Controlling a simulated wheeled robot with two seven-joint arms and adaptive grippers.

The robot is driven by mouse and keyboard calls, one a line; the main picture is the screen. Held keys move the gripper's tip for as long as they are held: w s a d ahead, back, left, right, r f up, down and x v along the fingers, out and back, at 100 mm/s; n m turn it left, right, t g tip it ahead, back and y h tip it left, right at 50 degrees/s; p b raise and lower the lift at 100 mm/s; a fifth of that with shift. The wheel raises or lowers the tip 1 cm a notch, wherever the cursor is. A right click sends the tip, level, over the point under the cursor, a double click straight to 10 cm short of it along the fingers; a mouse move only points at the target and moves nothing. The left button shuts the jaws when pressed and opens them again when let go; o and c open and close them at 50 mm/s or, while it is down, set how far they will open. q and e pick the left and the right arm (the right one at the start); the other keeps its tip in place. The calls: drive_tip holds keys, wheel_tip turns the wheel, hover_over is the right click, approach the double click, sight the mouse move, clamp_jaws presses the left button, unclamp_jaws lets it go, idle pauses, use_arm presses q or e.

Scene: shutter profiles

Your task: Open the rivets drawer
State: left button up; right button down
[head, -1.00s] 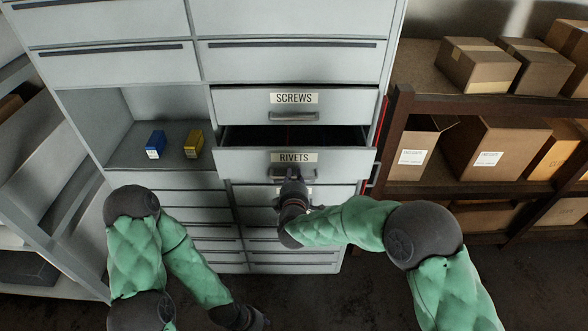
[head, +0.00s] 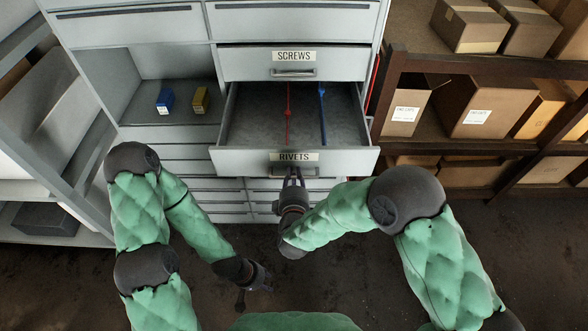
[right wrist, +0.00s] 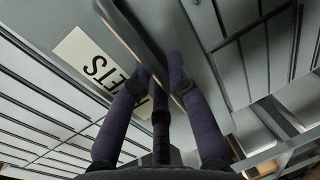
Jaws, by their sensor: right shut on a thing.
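The rivets drawer (head: 235,160) is pulled well out of the cabinet, and its grey interior shows. Inside lie a red strip (head: 288,115) and a blue strip (head: 323,110), with bare floor around them. My right gripper (head: 293,174) is at the drawer's front below the RIVETS label (head: 299,157), shut on the drawer handle. In the right wrist view the fingers (right wrist: 160,82) are around the handle bar (right wrist: 140,42), next to the label (right wrist: 88,62). My left gripper (head: 262,280) hangs low over the floor, apart from the cabinet; its finger opening is too small to tell.
The screws drawer (head: 340,62) above is closed. An open shelf bay to the left holds a blue box (head: 165,101) and a yellow box (head: 201,100). A brown rack (head: 470,62) with cardboard boxes stands close on the right. Dark floor (head: 60,285) is clear in front.

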drive_tip(key=shift+f, duration=0.15)
drive_tip(key=c, duration=1.2)
unclamp_jaws()
drive_tip(key=shift+o, duration=0.2)
drive_tip(key=s+r, duration=0.2)
drive_tip(key=s, duration=0.9)
drive_tip(key=shift+s+r, duration=0.25)
drive_tip(key=shift+s, duration=0.15)
